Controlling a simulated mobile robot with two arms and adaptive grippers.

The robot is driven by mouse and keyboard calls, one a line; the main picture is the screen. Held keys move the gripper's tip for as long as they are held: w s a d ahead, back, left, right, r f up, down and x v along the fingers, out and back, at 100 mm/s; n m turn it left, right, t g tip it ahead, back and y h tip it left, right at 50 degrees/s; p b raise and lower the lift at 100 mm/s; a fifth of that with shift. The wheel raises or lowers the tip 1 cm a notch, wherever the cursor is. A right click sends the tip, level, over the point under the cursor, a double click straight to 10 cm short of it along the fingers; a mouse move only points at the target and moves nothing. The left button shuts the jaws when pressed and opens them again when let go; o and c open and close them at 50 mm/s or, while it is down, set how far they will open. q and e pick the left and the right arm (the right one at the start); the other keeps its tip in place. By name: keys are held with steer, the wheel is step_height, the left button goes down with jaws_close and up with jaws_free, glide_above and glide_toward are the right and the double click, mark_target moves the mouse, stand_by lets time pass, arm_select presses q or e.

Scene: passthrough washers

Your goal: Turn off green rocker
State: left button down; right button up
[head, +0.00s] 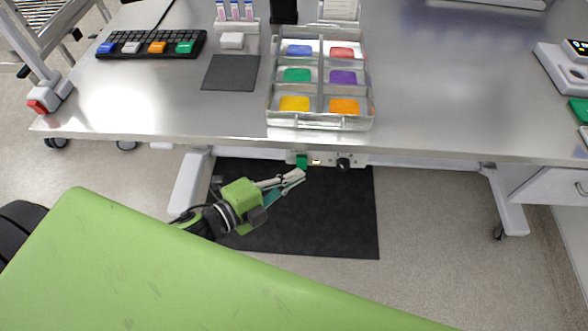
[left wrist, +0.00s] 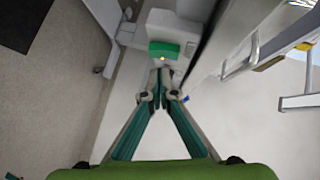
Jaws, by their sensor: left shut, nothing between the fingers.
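The green rocker (head: 302,160) sits on a pale panel under the table's front edge, beside a small lit orange indicator (head: 316,162) and a black knob (head: 343,164). In the left wrist view the green rocker (left wrist: 164,48) is just beyond my fingertips, with the lit indicator (left wrist: 162,59) below it. My left gripper (head: 300,175) is shut and empty, just below the rocker in the head view. It also shows in the left wrist view (left wrist: 160,72), its tips close to the panel; I cannot tell whether they touch it. My right gripper is not in view.
The steel table (head: 440,100) overhangs the panel. A table leg (head: 190,180) stands left of my gripper. A black mat (head: 340,220) lies on the floor below.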

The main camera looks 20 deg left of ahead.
arm_select(q)
steer(key=shift+w+a+f, duration=0.15)
steer(key=shift+w, duration=0.3)
steer(key=shift+w+a+f, duration=0.1)
steer(key=shift+w+f, duration=0.05)
steer(key=shift+w, duration=0.3)
